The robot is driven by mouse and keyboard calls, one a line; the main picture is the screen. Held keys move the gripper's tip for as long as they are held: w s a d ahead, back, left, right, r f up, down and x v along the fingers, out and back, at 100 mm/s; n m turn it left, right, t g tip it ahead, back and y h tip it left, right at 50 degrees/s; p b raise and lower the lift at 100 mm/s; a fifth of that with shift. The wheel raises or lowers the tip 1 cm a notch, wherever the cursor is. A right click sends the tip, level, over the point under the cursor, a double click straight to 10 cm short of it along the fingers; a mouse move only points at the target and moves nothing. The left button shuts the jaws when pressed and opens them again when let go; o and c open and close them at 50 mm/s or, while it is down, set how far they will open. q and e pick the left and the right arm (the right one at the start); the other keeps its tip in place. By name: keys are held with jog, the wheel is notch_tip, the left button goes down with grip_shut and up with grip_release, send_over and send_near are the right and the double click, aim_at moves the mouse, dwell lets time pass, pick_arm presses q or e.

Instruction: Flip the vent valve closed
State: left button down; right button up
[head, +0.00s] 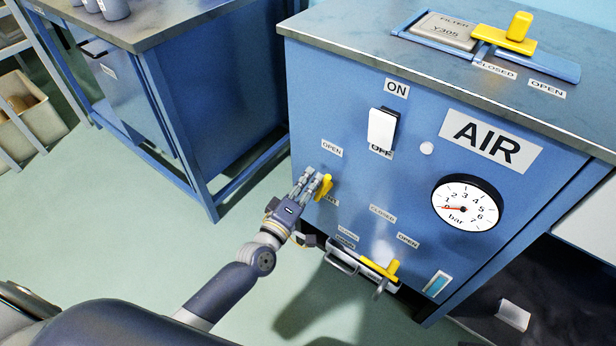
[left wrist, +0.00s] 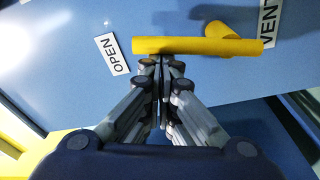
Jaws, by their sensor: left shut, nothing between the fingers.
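The vent valve's yellow handle (head: 325,187) is on the blue cabinet's front, below an OPEN label (head: 332,148) and beside a partly hidden VENT label. The left wrist view shows the handle as a long yellow bar (left wrist: 195,46) with a round stub. One end points toward the OPEN label (left wrist: 113,55), and the VENT label (left wrist: 268,20) is at the other end. My left gripper (head: 309,176) is shut and empty, its fingertips (left wrist: 161,62) right at the bar's edge. I cannot tell whether they touch it. My right gripper is not in view.
A second yellow handle (head: 381,268) is lower on the panel, near a metal drawer-like grip (head: 342,262). A white ON/OFF switch (head: 382,129) and an AIR gauge (head: 466,203) are above and right. A yellow slider (head: 517,32) tops the cabinet (head: 330,80). Open floor lies left.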

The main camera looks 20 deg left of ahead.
pick_arm(q)
jog(key=s+d+f+m+h, duration=0.1)
jog(key=d+f+m, duration=0.1)
jog(key=m, duration=0.6)
jog(key=s+d+f+m+h+p, duration=0.1)
jog(key=d+f+m+h, duration=0.1)
jog(key=d+m, duration=0.3)
jog(key=shift+s+d+m, duration=0.15)
jog(key=shift+s+m, duration=0.15)
jog(key=shift+m, duration=1.3)
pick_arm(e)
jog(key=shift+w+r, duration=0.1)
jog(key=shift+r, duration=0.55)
pick_arm(q)
jog(key=shift+f, duration=0.1)
jog(key=s+a+r+p, duration=0.2)
jog(key=s+a+p, duration=0.1)
jog(key=s, duration=0.5)
jog(key=shift+s+r+p, duration=0.25)
jog(key=shift+s+p, duration=0.05)
jog(key=shift+p, duration=0.35)
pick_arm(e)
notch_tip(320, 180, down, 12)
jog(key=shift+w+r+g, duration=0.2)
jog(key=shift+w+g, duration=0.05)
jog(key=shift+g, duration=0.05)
